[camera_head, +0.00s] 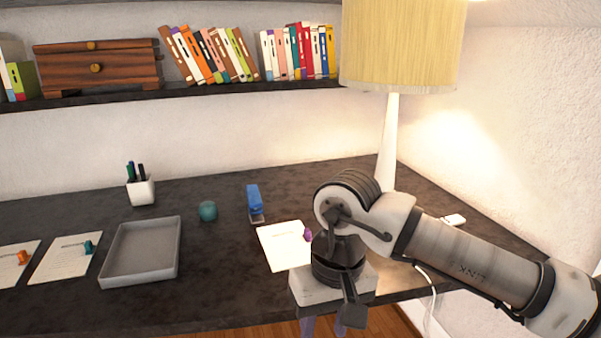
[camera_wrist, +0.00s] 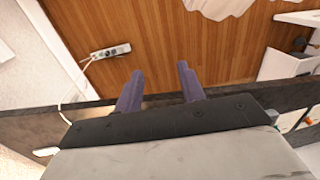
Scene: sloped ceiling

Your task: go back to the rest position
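My gripper (camera_head: 322,327) hangs at the front edge of the dark desk (camera_head: 220,285), low in the head view, with only part of its fingers showing there. In the wrist view my gripper (camera_wrist: 160,68) has its two purple-grey fingers clearly apart, with only wooden floor (camera_wrist: 160,35) between them. It holds nothing. My arm reaches in from the right and hides part of the desk. The rest position itself is not marked in any view.
A bookshelf (camera_head: 200,94) hangs above. A power strip (camera_wrist: 111,51) lies on the floor.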

